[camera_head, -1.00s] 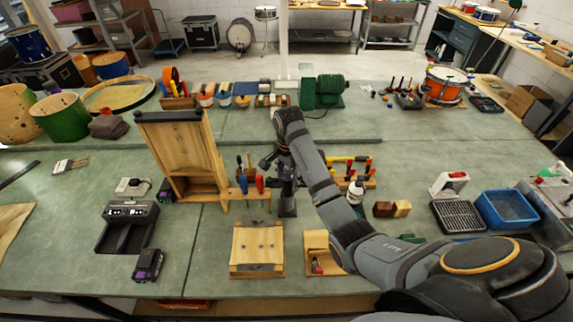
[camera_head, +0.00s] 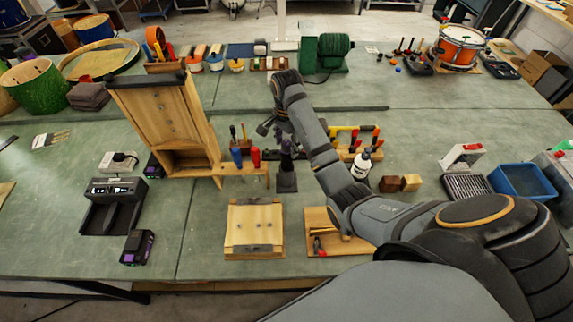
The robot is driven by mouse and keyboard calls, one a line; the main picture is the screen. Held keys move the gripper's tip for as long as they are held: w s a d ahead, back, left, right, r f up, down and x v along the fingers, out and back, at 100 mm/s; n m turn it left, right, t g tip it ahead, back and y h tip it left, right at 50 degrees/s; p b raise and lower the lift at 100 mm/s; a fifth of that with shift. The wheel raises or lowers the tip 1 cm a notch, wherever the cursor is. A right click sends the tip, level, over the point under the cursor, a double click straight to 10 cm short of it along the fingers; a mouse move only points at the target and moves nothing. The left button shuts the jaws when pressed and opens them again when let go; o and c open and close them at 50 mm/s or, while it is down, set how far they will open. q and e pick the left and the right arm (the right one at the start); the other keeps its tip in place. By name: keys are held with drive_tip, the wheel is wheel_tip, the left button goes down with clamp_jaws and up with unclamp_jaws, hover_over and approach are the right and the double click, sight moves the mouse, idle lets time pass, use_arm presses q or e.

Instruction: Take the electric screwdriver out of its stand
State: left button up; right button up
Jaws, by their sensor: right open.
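The electric screwdriver (camera_head: 286,160), dark with a purple tint, stands upright in its small black stand (camera_head: 287,183) near the middle of the green bench. My right arm reaches in from the lower right and bends down over this spot. My right gripper (camera_head: 267,130) is open and empty, just above and behind the screwdriver's top, slightly left of it in the picture. The gripper and wrist hide part of the screwdriver's upper end. I cannot tell whether a finger touches it. My left gripper is out of view.
A wooden rack (camera_head: 253,168) with red and blue handled tools stands close left, beside a tall wooden frame (camera_head: 168,125). A white bottle (camera_head: 361,165) and a tool rack (camera_head: 347,152) stand to the right.

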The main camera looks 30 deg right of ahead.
sight(287, 157)
drive_tip(key=f+b, duration=0.2)
drive_tip(key=s+f+b, duration=0.1)
drive_tip(key=f, duration=0.1)
drive_tip(key=shift+a+f+b, duration=0.1)
drive_tip(key=shift+a+b, duration=0.15)
drive_tip(key=shift+b, duration=0.15)
drive_tip(key=shift+f, duration=0.35)
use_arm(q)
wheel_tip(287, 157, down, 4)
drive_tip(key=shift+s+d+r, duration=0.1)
use_arm(e)
drive_tip(key=shift+w, duration=0.15)
drive_tip(key=shift+r, duration=0.1)
drive_tip(key=c, duration=0.6)
clamp_jaws()
